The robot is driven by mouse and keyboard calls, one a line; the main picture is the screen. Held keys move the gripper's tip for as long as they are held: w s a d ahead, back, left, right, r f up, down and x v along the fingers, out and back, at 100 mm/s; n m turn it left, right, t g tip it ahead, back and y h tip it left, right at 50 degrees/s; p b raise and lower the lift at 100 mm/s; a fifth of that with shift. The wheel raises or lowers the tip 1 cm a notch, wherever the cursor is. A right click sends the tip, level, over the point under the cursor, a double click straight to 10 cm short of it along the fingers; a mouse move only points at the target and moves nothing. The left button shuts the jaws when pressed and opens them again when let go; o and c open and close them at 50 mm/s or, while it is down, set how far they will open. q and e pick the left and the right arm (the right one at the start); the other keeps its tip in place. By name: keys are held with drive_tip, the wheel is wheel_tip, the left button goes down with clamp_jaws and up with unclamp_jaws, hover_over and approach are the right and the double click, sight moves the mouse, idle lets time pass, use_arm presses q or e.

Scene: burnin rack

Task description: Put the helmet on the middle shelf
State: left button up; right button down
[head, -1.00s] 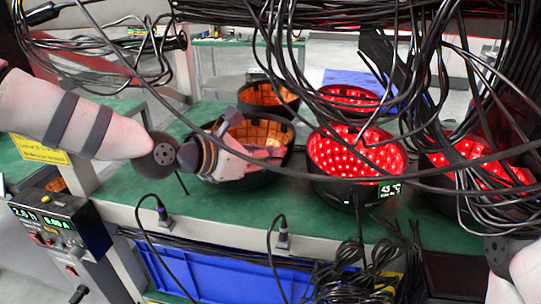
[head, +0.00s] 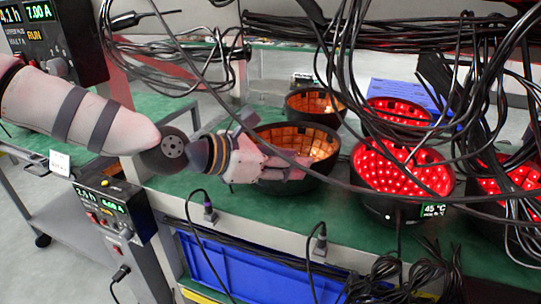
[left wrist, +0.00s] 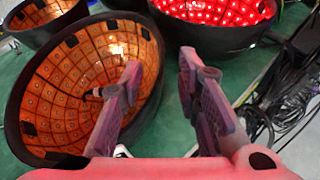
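My right gripper is not in view. I cannot tell which surface is the middle shelf.
A red-lit helmet (head: 400,172) stands close on the right, with more helmets behind and beside it. Black cables (head: 430,22) hang over the bench, and one crosses in front. A blue bin (head: 245,265) is below. A grey cart (head: 75,215) stands at left.

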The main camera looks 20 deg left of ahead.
use_arm(q)
drive_tip(key=r+v, duration=0.1)
drive_tip(key=v, duration=0.4)
drive_tip(key=s+d+f+m+g+y, duration=0.1)
drive_tip(key=s+f+m+g, duration=0.1)
drive_tip(key=s+f+m, duration=0.45)
drive_tip(key=s+f+m+g+y, duration=0.15)
drive_tip(key=s+f, duration=0.25)
drive_tip(key=f, duration=0.6)
drive_tip(key=s+d+f+m+g+y, duration=0.1)
drive_tip(key=s+f+m+g, duration=0.3)
drive_tip(key=f, duration=0.5)
drive_tip(key=s+a+f+m+g+y, duration=0.2)
drive_tip(key=s+a+f+m, duration=0.2)
drive_tip(key=s+m, duration=0.3)
drive_tip(key=s+a+f+m+g+y+p, duration=0.1)
drive_tip(key=s+m, duration=0.6)
drive_tip(key=s, duration=0.9)
drive_tip(key=a+f+g+y, duration=0.1)
drive_tip(key=a+f+y, duration=0.1)
drive_tip(key=a+f, duration=0.1)
drive_tip(key=shift+s+a+f, duration=0.2)
drive_tip(key=shift+s+f, duration=0.1)
drive_tip(key=shift+f, duration=0.35)
drive_tip(key=shift+g+y, duration=0.25)
